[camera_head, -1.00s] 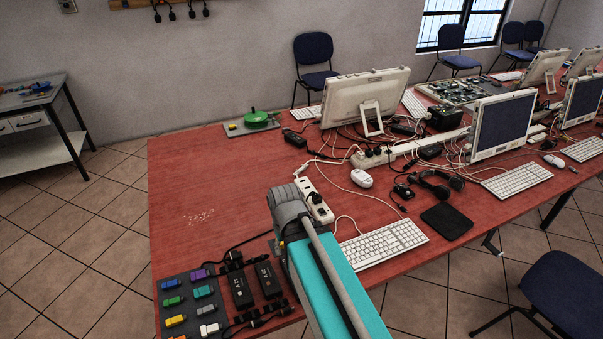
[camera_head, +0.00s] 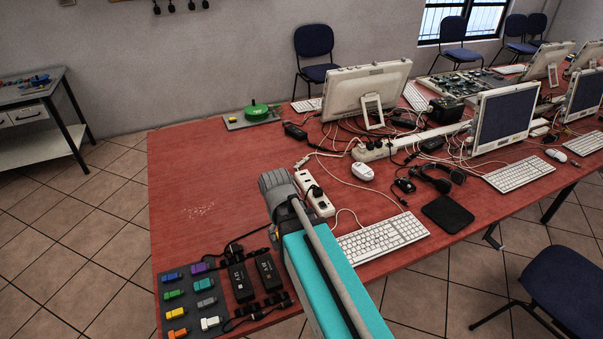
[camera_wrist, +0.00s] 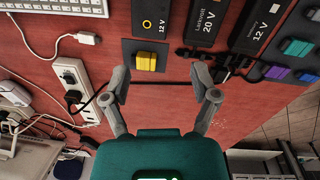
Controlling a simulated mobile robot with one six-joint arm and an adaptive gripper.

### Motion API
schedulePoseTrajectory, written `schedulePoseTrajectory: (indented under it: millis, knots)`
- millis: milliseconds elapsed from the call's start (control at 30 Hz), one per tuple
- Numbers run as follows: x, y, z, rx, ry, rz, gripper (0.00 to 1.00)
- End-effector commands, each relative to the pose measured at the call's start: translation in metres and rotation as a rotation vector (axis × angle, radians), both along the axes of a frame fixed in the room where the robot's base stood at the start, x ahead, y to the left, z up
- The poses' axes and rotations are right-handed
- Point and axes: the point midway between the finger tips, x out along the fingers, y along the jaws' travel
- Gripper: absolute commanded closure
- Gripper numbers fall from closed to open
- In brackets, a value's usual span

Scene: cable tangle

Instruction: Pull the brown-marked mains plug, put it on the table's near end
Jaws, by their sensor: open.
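A white power strip (camera_head: 314,194) lies on the red table with a black plug (camera_head: 314,190) in it. The strip also shows at the left of the wrist view (camera_wrist: 78,80), with the black plug (camera_wrist: 72,97) and its cable. A second white strip (camera_head: 372,152) farther back holds several dark plugs. I cannot make out a brown mark on any plug. My gripper (camera_wrist: 160,76) is open and empty above the table, to the right of the near strip in the wrist view. In the head view my wrist hides its fingers. The table's near end (camera_head: 195,205) has bare red surface.
A dark mat with coloured connectors (camera_head: 176,295) and black power adapters (camera_head: 240,283) lie at the table's front left corner. A yellow connector (camera_wrist: 147,62) lies just beyond my fingers. Cables cross the table.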

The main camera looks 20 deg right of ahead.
Motion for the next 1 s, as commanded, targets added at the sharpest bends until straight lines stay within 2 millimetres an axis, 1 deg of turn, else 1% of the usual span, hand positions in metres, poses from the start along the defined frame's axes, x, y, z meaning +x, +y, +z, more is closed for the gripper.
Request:
schedulePoseTrajectory:
  millis: [33,367,700,800,900,1000]
  knots:
    - [0.015,-0.005,-0.002,-0.018,0.002,0.049,0.23]
    - [0.095,-0.052,-0.006,-0.192,0.074,0.517,0.23]
    - [0.177,-0.103,-0.004,-0.355,0.249,1.012,0.23]
    - [0.196,-0.116,-0.002,-0.388,0.310,1.136,0.23]
    - [0.211,-0.127,0.000,-0.410,0.364,1.231,0.23]
    - [0.220,-0.134,0.001,-0.425,0.404,1.300,0.23]
